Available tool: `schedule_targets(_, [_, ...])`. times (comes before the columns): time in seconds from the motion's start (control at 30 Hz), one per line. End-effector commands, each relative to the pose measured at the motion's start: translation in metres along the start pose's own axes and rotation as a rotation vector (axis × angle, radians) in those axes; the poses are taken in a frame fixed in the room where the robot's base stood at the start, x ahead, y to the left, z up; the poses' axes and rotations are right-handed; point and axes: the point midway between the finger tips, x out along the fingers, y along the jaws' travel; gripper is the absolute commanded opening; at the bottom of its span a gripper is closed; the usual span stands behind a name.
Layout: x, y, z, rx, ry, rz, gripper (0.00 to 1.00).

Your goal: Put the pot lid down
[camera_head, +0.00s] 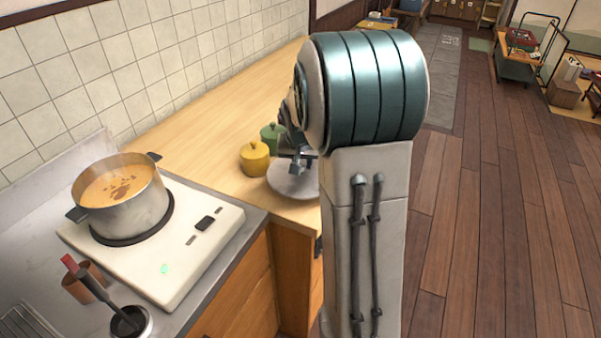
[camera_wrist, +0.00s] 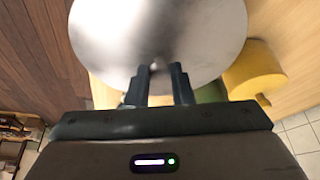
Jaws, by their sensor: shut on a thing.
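The pot lid is a round grey metal disc (camera_head: 290,184), partly hidden by my arm in the head view. It fills the upper middle of the wrist view (camera_wrist: 160,35). My gripper (camera_wrist: 160,75) is shut on the lid's knob, with a finger on each side of it. In the head view my gripper (camera_head: 297,160) is above the lid, over the wooden counter's front edge. I cannot tell whether the lid touches the counter. The open pot (camera_head: 122,195), holding orange soup, stands on the cooker at the left.
A yellow canister (camera_head: 255,158) and a green canister (camera_head: 270,136) stand close beside the lid. The wooden counter (camera_head: 215,120) is clear behind and left of them. The white cooker (camera_head: 205,240) lies to the left. A red-handled tool (camera_head: 85,275) stands near the front.

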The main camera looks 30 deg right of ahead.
Motion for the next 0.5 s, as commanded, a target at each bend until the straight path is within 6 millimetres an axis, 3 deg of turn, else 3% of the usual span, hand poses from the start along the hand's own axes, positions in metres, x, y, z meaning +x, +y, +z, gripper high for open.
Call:
schedule_targets(0.3, [0.034,-0.004,0.013,-0.002,-0.002,0.000,0.00])
schedule_targets(0.5, [0.039,-0.004,0.015,-0.002,0.002,-0.001,0.00])
